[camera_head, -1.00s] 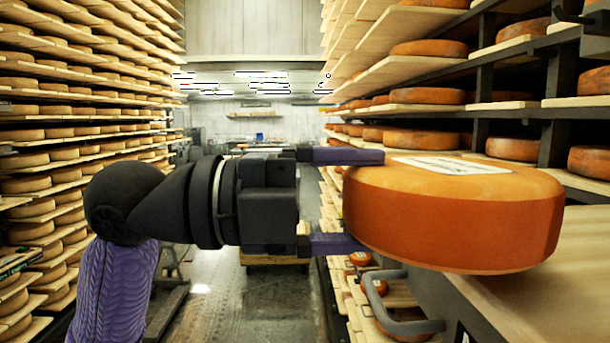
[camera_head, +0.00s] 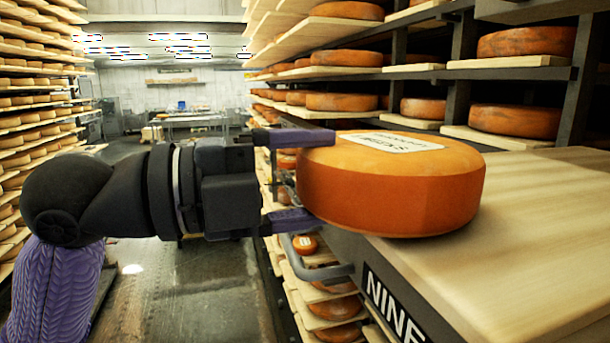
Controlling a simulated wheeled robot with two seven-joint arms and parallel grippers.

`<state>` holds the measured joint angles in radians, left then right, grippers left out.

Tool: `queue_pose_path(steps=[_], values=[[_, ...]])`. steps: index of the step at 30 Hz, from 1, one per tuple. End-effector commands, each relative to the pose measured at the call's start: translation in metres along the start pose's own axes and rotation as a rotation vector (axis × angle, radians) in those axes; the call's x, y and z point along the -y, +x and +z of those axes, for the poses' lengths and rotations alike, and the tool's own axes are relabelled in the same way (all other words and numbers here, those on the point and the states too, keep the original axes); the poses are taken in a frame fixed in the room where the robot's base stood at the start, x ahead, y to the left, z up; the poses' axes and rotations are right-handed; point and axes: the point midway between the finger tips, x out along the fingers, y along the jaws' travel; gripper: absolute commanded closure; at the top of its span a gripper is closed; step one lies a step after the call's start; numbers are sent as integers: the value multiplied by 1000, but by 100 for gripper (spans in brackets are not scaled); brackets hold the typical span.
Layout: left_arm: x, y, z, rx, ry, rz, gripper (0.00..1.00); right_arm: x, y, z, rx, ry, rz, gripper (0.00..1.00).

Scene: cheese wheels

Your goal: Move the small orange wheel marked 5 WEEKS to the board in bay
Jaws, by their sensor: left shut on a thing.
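An orange cheese wheel (camera_head: 390,190) with a white label on top is in the middle of the camera_head view. The label's print is slanted and hard to read. My left gripper (camera_head: 305,180) comes in from the left and is shut on the wheel's left side, one purple finger high and one low. The wheel is at the left edge of a pale wooden board (camera_head: 510,240) in a bay marked NINE (camera_head: 393,308), partly past that edge. I cannot tell whether it touches the board. My right gripper is not in view.
A grey handle (camera_head: 315,265) sticks out below the board's edge. Racks with orange wheels (camera_head: 520,120) stand behind and above the board. Smaller wheels (camera_head: 335,307) lie on low shelves. The board's right part is bare. The aisle floor (camera_head: 170,290) is clear.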

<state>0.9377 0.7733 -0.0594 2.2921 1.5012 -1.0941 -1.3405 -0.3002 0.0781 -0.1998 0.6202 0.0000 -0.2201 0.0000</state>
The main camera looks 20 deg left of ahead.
Motion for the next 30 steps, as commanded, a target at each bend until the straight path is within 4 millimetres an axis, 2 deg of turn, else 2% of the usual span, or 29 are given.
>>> queue_pose_path(steps=[17, 18, 20, 30], values=[[-4, -1, 0, 1, 2, -6, 100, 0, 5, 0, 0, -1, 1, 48], [-3, -1, 0, 1, 2, -6, 11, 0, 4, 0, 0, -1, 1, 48], [-3, 0, 0, 1, 2, -5, 0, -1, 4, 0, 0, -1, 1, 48], [-5, 0, 0, 1, 0, 2, 0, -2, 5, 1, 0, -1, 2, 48]])
